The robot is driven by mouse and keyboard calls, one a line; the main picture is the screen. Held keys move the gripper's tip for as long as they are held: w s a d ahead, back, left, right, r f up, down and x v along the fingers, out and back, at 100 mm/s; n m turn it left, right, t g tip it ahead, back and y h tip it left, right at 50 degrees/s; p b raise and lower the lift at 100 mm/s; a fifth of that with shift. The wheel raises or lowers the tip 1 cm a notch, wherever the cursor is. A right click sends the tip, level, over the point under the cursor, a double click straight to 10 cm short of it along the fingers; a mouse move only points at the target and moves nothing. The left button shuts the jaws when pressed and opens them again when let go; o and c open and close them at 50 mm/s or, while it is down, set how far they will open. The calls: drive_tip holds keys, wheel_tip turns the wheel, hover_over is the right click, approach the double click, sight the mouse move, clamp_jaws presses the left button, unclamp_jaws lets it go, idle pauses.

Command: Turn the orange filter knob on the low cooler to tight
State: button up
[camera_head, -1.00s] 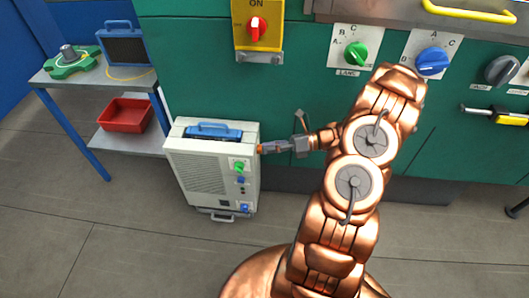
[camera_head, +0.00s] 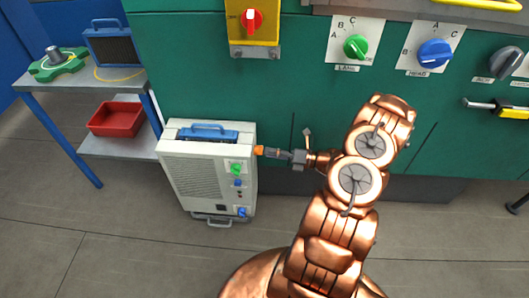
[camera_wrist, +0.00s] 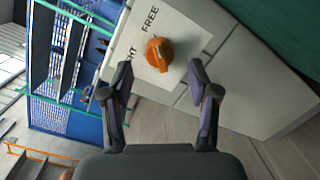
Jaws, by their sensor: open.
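The low cooler (camera_head: 190,180) is a white box with a blue top handle, standing on the floor against the green cabinet. The orange filter knob (camera_head: 259,151) sticks out of its right side. In the wrist view the knob (camera_wrist: 159,53) sits on a white plate marked FREE above it; a second label, ending in HT, is partly hidden by the left finger. My gripper (camera_wrist: 160,76) is open, with its fingers either side of and just short of the knob. In the head view my gripper (camera_head: 270,153) points left at the knob, close to it.
A green knob (camera_head: 237,169) and blue knobs are on the cooler's front. A side table (camera_head: 75,82) with a red bin (camera_head: 117,118) stands left. The green cabinet (camera_head: 200,80) with its switches rises behind. The floor in front is clear.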

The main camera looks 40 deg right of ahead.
sight(259, 150)
drive_tip(key=shift+x, duration=1.25)
drive_tip(key=shift+c, duration=0.2)
clamp_jaws()
